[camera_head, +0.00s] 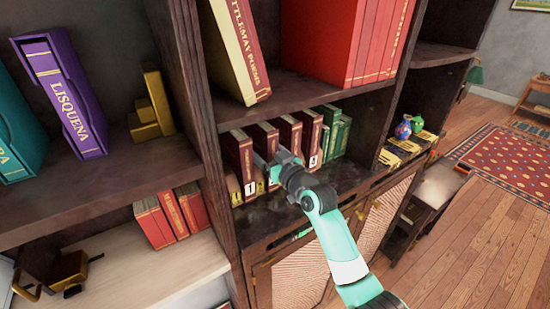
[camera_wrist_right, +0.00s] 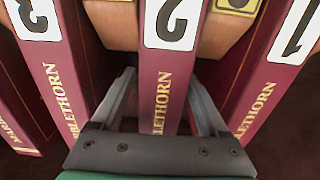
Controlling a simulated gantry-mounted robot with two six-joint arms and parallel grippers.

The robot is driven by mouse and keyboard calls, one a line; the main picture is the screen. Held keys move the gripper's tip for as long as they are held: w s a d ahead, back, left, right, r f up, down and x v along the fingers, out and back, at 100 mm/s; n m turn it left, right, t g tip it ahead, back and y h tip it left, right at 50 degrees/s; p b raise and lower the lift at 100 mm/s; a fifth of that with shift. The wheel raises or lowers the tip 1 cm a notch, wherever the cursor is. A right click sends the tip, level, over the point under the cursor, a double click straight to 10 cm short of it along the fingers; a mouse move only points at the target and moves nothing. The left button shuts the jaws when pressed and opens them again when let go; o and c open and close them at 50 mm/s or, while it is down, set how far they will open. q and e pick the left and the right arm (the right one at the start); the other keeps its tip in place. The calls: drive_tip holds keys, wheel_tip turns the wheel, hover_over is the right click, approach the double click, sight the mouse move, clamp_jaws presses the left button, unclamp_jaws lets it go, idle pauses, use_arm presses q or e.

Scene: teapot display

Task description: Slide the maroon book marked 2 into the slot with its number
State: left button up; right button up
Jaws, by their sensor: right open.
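The maroon book marked 2 (camera_wrist_right: 160,85) stands upright in the middle of the right wrist view, its white label at the top. My right gripper (camera_wrist_right: 160,105) is open, with one finger on each side of its spine. Contact cannot be told. Books marked 3 (camera_wrist_right: 48,75) and 1 (camera_wrist_right: 275,75) stand on either side. In the head view my right gripper (camera_head: 274,160) is at the row of maroon books (camera_head: 240,152) and hides part of it. Yellow tags (camera_head: 234,190) show at the foot of the row; their numbers are unclear. My left gripper is out of view.
Green books (camera_head: 340,134) stand right of the maroon row. Yellow tags (camera_head: 403,146) lie on the right shelf before two small vases (camera_head: 403,129). Dark shelf uprights (camera_head: 185,80) and the shelf above bound the compartment. Large red books (camera_head: 335,45) stand overhead.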

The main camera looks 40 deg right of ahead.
drive_tip(key=s, duration=0.7)
drive_tip(key=s+a, duration=0.1)
drive_tip(key=s, duration=0.2)
drive_tip(key=shift+s+r+p, duration=0.15)
drive_tip(key=shift+s+p, duration=0.2)
drive_tip(key=shift+s, duration=0.05)
